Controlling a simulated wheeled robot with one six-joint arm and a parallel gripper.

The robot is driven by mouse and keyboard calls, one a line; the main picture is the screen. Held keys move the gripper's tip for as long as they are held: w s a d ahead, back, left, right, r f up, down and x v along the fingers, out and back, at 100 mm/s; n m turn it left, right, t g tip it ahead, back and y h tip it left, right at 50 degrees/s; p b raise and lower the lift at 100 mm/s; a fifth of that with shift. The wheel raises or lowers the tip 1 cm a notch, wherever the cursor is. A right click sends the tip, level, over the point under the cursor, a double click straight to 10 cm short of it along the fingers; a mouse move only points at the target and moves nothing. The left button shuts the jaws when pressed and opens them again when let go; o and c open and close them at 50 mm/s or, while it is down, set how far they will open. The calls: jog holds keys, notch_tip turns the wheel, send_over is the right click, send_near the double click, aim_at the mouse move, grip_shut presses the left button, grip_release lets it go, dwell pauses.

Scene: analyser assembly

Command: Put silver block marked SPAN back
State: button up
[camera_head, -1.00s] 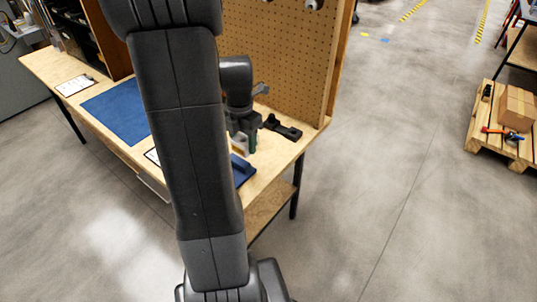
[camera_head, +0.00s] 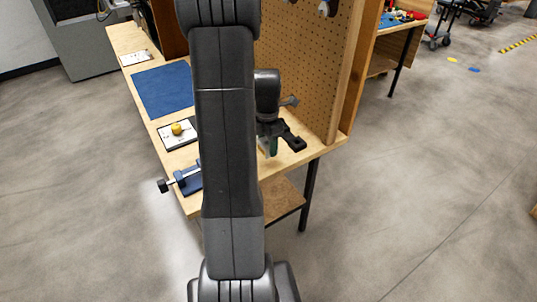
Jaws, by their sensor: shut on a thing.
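My gripper (camera_head: 269,127) is over the near right part of the wooden bench, partly hidden behind my arm. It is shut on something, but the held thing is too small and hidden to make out. I cannot pick out the silver block or its SPAN marking. A small green piece (camera_head: 273,146) shows just below the gripper; I cannot tell whether it touches it.
The bench (camera_head: 130,45) holds a blue mat (camera_head: 163,89), a white sheet with a yellow round piece (camera_head: 177,129), a blue fixture with a dark knob (camera_head: 187,180) and a black part (camera_head: 293,143). A pegboard (camera_head: 305,65) stands behind. Open floor lies to the right.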

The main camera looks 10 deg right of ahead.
aim_at(268, 153)
jog(key=shift+f, duration=2.15)
jog(key=shift+f, duration=0.25)
jog(key=o, duration=1.1)
jog(key=shift+r, duration=0.1)
jog(key=shift+o, duration=0.2)
notch_tip(268, 153, up, 12)
jog(key=shift+r, duration=0.15)
